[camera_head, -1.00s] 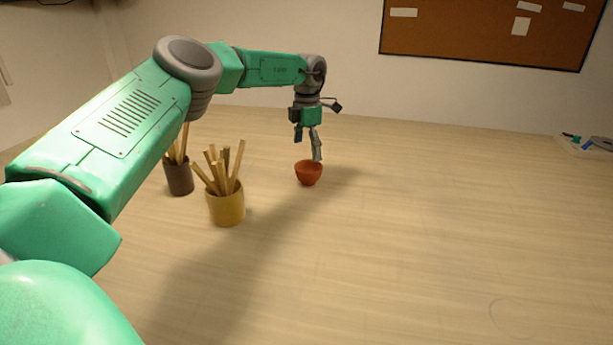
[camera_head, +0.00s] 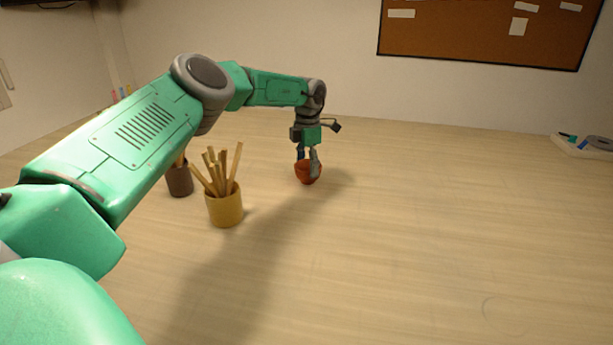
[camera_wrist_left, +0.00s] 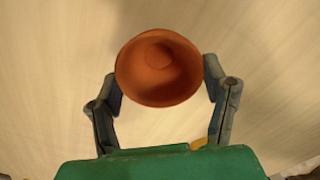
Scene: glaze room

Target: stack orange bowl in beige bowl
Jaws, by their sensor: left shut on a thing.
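The small orange bowl (camera_head: 307,175) stands upright on the wooden table, toward the far side. My left gripper (camera_head: 308,165) comes down over it from above, with its fingers at the rim. In the left wrist view the bowl (camera_wrist_left: 158,68) shows its empty inside, and the two fingers of the left gripper (camera_wrist_left: 160,80) are shut on its opposite sides. No beige bowl can be made out in either view. My right gripper is not in view.
A yellow cup (camera_head: 225,208) with several wooden sticks stands left of the bowl. A dark brown cup (camera_head: 179,181) is behind it, partly hidden by my arm. A tray (camera_head: 583,147) with tools lies at the far right. The table's middle and right are clear.

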